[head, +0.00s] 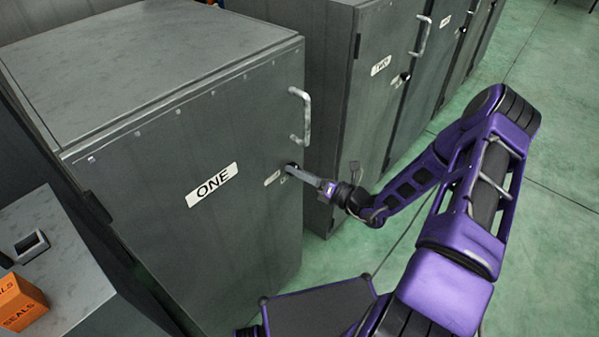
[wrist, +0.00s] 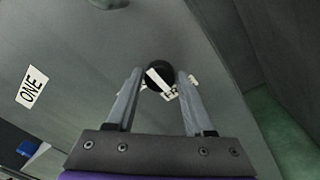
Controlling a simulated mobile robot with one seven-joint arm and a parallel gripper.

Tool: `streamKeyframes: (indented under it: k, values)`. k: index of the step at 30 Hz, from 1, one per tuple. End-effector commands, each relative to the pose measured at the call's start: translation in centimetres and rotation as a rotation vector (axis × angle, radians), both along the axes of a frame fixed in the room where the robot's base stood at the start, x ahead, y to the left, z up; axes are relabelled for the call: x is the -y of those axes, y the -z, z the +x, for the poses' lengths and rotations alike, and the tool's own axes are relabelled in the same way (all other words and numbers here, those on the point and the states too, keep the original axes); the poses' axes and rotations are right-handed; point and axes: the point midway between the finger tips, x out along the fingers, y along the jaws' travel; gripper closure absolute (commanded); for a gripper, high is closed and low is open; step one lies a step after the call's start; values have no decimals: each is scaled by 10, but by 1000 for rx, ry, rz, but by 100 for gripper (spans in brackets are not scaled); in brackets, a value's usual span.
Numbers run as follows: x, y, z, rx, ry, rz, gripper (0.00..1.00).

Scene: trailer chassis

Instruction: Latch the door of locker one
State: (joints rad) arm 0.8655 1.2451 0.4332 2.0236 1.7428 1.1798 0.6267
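Locker one (head: 225,205) is a grey cabinet with a white ONE label (head: 212,185) on its door. The door looks shut or nearly so; I cannot tell if it is fully flush. A pale bar handle (head: 301,116) is near its upper right edge. Below it is a small black round latch knob (head: 290,168), partly hidden by my gripper (head: 299,172). In the wrist view the knob (wrist: 158,76) has a white pointer mark. My gripper (wrist: 160,72) is open, with one fingertip on each side of the knob. I cannot tell if they touch it.
Small white labels (head: 272,178) beside the knob are partly covered. Locker two (head: 370,100) and further lockers stand to the right, past a gap. A lower grey surface at left holds an orange SEALS box (head: 20,302). Green floor (head: 545,140) is open at right.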

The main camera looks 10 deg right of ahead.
Motion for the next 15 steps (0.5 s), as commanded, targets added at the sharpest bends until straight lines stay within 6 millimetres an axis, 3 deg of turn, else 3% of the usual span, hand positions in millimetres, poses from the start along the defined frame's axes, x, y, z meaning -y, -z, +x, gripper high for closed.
streamKeyframes:
  k: [1,8,15]
  values:
    - [0,0,0,0,0,0,58]
    - [0,0,0,0,0,0,99]
    - [0,0,0,6,-1,-8,100]
